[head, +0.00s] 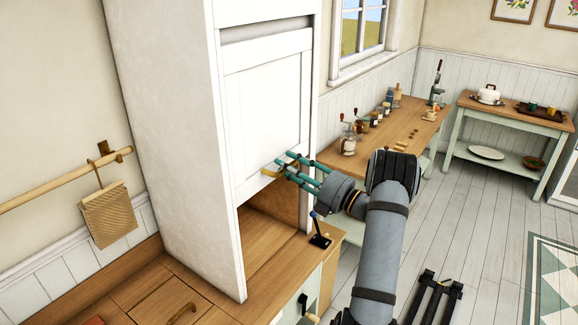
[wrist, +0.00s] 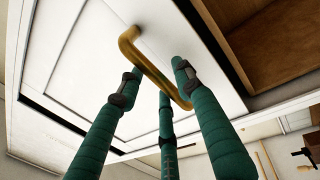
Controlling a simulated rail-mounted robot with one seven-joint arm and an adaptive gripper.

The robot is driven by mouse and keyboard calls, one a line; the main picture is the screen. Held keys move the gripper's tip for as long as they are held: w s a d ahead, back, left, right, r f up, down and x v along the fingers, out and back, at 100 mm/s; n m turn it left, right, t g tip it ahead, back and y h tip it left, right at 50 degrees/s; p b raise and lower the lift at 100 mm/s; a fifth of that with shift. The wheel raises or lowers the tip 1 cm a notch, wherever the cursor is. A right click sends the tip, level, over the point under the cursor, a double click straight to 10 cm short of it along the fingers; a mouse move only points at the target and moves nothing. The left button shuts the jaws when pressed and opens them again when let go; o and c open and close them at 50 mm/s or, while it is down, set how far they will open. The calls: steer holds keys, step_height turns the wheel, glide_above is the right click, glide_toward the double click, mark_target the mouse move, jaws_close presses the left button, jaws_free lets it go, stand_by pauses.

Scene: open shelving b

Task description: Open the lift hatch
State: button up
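The lift hatch (head: 262,112) is a white panel in the front of a tall white cabinet. It stands partly raised, with an open gap below its lower edge showing the wooden inside. A brass bar handle (wrist: 155,72) is fixed near the hatch's lower edge; in the head view it is partly hidden behind the fingers. My gripper (head: 279,164) has teal fingers spread apart at the handle. In the wrist view, the gripper (wrist: 157,78) has its fingertips around the bar with gaps between them; I cannot tell whether any touches it.
A wooden counter (head: 205,292) runs below the cabinet, with a small dark lever (head: 319,238) close under my gripper. A side table (head: 395,125) with jars stands behind to the right. The floor (head: 480,215) on the right is mostly clear.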

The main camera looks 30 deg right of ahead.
steer(key=v, duration=1.2)
steer(key=x, duration=1.2)
steer(key=shift+f, duration=0.15)
